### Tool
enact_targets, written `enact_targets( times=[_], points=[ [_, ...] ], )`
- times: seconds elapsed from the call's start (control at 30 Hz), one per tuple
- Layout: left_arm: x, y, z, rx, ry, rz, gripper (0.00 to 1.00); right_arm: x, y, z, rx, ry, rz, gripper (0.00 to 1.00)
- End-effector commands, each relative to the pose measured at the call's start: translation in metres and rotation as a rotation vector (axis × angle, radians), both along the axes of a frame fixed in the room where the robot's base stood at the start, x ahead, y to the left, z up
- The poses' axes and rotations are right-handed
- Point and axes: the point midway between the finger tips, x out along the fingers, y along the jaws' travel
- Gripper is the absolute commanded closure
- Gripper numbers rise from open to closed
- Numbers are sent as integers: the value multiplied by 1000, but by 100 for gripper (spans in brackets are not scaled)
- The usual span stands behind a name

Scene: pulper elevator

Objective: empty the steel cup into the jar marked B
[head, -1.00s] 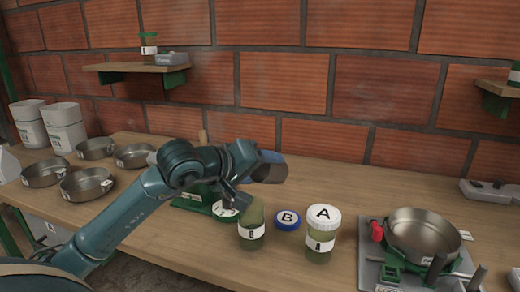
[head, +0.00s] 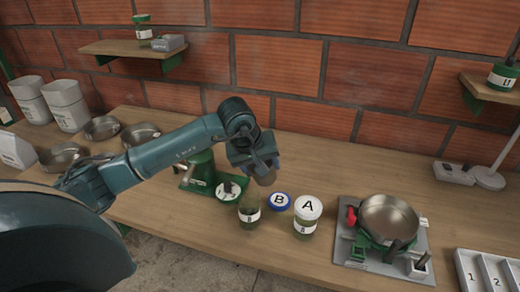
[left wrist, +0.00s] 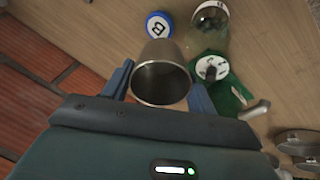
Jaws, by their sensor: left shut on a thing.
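My left gripper (head: 256,158) is shut on the steel cup (head: 266,178), above and slightly behind the jar marked B (head: 249,212). In the left wrist view the cup (left wrist: 161,72) sits between the blue fingers (left wrist: 160,92). Its round mouth shows, with a bare grey wall and a dark bottom; I cannot tell whether anything is left inside. Jar B is clear, upright and without a lid; it also shows in the left wrist view (left wrist: 210,35). Its contents look dark green. The blue lid marked B (head: 279,201) lies on the bench beside it. My right gripper is not in view.
Jar A (head: 307,216), with a white lid, stands right of the blue lid. A green machine (head: 201,172) is left of jar B. Several steel pans and white tubs (head: 67,103) are at left.

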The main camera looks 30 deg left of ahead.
Motion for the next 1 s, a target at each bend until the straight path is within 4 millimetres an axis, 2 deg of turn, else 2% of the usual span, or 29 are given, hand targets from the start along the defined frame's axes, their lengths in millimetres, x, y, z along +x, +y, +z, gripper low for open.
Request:
enact_targets(
  times=[0.03, 0.2, 0.53, 0.7, 1.0],
  points=[
    [1, -1, 5, 9, 28, 1, 67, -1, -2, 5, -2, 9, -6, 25],
    [1, -1, 0, 29, 80, -2, 67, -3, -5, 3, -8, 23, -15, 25],
    [1, -1, -1, 32, 88, -1, 67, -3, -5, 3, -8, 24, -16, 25],
    [2, 0, 24, 59, 153, 0, 67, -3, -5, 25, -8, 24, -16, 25],
    [0, 0, 47, 118, 306, 0, 67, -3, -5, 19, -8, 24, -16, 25]
  ],
)
